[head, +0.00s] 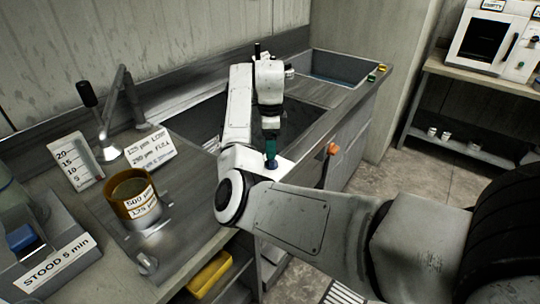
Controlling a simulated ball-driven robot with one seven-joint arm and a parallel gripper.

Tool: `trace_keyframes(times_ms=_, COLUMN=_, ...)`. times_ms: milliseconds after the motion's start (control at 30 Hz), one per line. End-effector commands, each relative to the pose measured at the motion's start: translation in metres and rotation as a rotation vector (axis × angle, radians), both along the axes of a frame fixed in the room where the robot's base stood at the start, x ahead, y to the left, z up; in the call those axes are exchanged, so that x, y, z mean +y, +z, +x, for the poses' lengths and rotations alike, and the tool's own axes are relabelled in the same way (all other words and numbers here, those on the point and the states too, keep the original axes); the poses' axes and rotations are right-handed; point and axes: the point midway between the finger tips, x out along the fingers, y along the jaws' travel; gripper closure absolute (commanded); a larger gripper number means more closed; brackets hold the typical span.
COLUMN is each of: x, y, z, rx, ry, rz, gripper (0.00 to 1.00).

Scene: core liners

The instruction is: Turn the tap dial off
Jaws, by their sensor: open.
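A small grey knob (148,262), which may be the tap dial, sits at the front edge of the left counter, below the sieve stack. Its setting is too small to read.
A sieve stack (136,197) labelled 500 and 125 µm stands on the left counter. A "STOOD 5 min" box (55,265) is at the lower left, a yellow tray (209,274) below the counter. An orange-topped lever (332,148) stands right of my gripper. Floor shows at right.

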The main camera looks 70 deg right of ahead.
Motion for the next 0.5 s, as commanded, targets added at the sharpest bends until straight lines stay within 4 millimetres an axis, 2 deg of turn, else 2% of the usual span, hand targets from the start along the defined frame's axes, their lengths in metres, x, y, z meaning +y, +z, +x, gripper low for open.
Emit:
trace_keyframes(times_ms=200, x=0.0, y=0.037, z=0.001, rx=-0.002, ry=-0.001, rz=-0.001, gripper=0.28)
trace_keyframes(times_ms=500, x=0.0, y=0.049, z=0.0, rx=0.0, ry=0.0, rz=0.0, gripper=0.28)
